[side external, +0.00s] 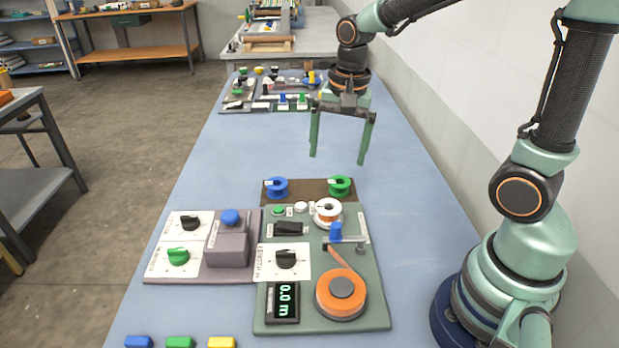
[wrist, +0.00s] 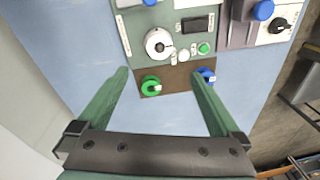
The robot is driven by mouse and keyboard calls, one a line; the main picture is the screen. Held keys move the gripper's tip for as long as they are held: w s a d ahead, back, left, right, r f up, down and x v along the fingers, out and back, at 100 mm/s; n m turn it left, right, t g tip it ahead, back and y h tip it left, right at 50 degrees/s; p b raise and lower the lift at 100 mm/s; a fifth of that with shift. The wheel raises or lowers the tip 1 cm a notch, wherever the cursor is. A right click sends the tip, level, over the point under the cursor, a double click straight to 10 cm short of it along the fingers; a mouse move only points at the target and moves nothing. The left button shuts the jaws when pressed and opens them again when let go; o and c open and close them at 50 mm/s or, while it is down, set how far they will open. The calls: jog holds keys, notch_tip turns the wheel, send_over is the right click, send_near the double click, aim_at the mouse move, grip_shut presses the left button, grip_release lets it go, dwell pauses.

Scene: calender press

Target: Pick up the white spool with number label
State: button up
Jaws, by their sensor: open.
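A blue spool (side external: 276,187) and a green spool (side external: 340,186) sit on a brown strip at the panel's far edge. A blue knob (side external: 336,232) and an orange reel (side external: 341,292) stand near the white spool.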

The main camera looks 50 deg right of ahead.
notch_tip(320, 180, down, 3)
jog(key=w+m+g, duration=0.1)
jog(key=m, duration=0.2)
send_over(330, 205)
notch_tip(330, 205, down, 7)
jog(key=shift+s+d+r, duration=0.1)
jog(key=shift+r, duration=0.05)
jog(key=shift+w+f, duration=0.2)
jog(key=shift+f, duration=2.6)
jog(key=c, duration=1.4)
